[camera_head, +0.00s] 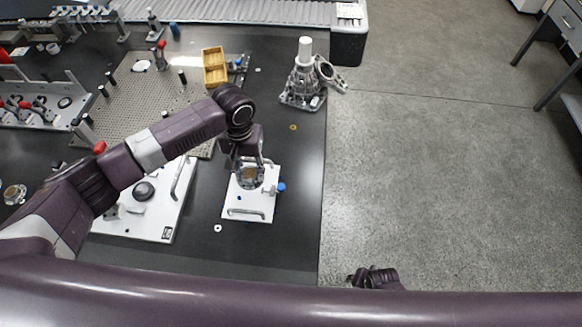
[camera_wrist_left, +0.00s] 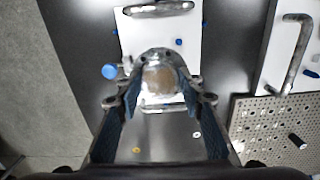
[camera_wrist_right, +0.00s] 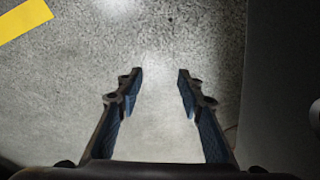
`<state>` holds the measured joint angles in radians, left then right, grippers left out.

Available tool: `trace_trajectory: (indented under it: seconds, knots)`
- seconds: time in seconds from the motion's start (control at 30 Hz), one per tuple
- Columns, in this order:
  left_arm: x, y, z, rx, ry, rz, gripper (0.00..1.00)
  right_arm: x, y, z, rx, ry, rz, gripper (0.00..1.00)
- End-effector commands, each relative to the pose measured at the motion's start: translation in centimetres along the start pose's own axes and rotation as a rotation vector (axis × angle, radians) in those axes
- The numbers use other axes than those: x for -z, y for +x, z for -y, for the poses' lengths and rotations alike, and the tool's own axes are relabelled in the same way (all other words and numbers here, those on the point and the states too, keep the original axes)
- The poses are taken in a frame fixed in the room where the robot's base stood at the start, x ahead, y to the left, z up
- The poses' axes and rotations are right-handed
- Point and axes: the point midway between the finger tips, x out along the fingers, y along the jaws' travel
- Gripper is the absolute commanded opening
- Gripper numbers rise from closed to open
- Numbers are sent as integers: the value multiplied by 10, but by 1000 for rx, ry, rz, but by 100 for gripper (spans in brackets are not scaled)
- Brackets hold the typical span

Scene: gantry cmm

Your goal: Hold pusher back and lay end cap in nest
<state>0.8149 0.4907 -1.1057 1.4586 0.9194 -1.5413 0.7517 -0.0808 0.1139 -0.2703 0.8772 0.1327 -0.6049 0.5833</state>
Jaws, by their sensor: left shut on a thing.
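My left gripper (camera_head: 250,166) is shut on the end cap (camera_head: 249,177), a round grey metal part with a brown middle. In the left wrist view the end cap (camera_wrist_left: 159,78) sits between the fingers, with ears at its sides. It is over the white fixture plate (camera_head: 240,207); the gap to the plate cannot be judged. The nest is hidden under it. A blue knob (camera_head: 281,187), apparently the pusher's, sticks out at the plate's right edge; it also shows in the left wrist view (camera_wrist_left: 109,72). No gripper touches it. My right gripper (camera_wrist_right: 160,85) is open and empty over the floor.
A larger white plate (camera_head: 150,222) with handles lies left of the fixture. A perforated plate (camera_head: 130,95), a yellow bin (camera_head: 215,66) and a metal housing (camera_head: 304,80) stand farther back. The dark table's right edge borders open floor (camera_head: 430,170).

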Motion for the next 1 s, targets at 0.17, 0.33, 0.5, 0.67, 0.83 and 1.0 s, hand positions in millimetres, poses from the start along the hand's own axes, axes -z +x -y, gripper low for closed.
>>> trace_trajectory:
  seconds: [0.17,0.33,0.5,0.67,0.83,1.0]
  knots:
    - [0,0,0,0,0,-1,5,87,-42,61,52,282,-14,35]
    - [0,0,0,0,0,-1,5,152,-98,117,103,548,5,35]
    - [0,0,0,0,0,-1,5,195,-166,176,149,805,65,35]
    - [0,0,0,0,0,-1,5,198,-232,243,172,1014,191,35]
    - [0,0,0,0,0,-1,5,175,-284,300,152,1146,341,35]
    - [0,0,0,0,0,-1,5,156,-314,328,120,1205,429,35]
